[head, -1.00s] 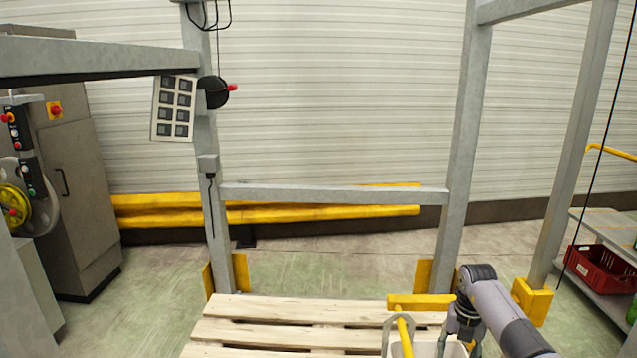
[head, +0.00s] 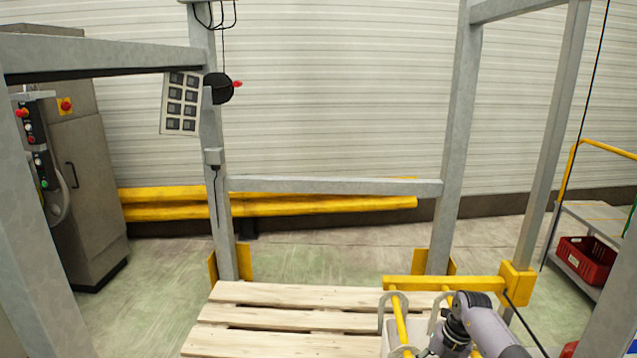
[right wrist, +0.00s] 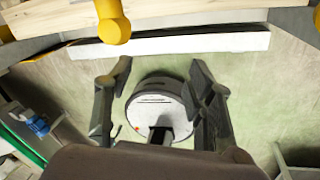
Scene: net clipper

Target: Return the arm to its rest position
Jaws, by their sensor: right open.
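My right arm (head: 486,326) comes in at the lower right of the head view, beside a yellow-handled pale container at the front right of the wooden pallet. Its gripper is mostly cut off at the bottom edge there. In the right wrist view my right gripper (right wrist: 162,85) is open, with two dark fingers spread apart and nothing between them touching. Beyond the fingers I see the green floor and a round pale part with a dark post. My left arm and gripper are not in view.
The wooden pallet (head: 290,320) lies at the bottom centre. Grey frame posts (head: 455,140) stand around it, with a yellow bar (head: 440,284) at right. A red crate (head: 588,262) sits on a shelf at far right.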

